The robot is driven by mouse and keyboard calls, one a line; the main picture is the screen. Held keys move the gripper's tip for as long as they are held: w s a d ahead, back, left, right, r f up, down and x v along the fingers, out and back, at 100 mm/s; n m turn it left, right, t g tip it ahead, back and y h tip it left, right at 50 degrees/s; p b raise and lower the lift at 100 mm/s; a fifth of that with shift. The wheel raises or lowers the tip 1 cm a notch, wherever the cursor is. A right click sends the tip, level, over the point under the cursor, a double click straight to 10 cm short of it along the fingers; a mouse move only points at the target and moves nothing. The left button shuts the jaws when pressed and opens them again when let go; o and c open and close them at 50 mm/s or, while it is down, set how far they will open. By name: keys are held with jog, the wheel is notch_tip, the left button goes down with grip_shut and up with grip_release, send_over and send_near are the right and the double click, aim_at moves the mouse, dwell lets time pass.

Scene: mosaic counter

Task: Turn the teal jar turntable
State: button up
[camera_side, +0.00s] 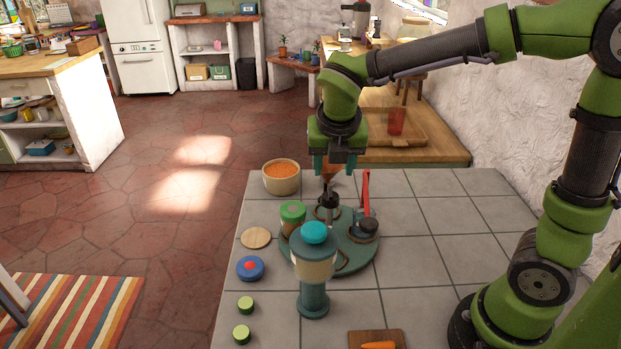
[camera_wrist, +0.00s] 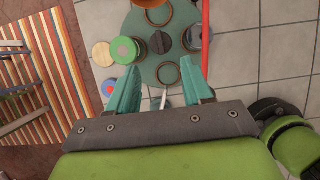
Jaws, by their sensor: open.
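The teal turntable (camera_side: 352,264) lies on the tiled counter, and it also shows in the wrist view (camera_wrist: 145,72). A green-lidded jar (camera_side: 292,214) stands at its left side. Open ring holders (camera_wrist: 168,73) show on the disc. My gripper (camera_side: 335,168) is open above the back of the turntable, pointing down; its teal fingers (camera_wrist: 160,68) are apart. I cannot tell whether they touch the dark item.
A tall teal-topped canister (camera_side: 314,270) stands in front, hiding part of the turntable. A bowl of orange bits (camera_side: 281,177), a wooden disc (camera_side: 256,238), a blue lid (camera_side: 250,268) and green pieces (camera_side: 245,304) line the left. A board with a carrot (camera_side: 376,338) is in front. The right tiles are clear.

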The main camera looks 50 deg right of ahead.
jog(key=v, duration=0.7)
jog(key=s+d+f+m+t+y, duration=0.1)
jog(key=s+m, duration=0.4)
jog(key=m, duration=1)
jog(key=s+d+f+m+t+y, duration=0.1)
jog(key=s+m, duration=0.5)
jog(key=m, duration=1)
jog(key=f+t+y, duration=0.1)
jog(key=t+y, duration=0.1)
jog(key=y, duration=0.1)
jog(key=shift+s, duration=0.2)
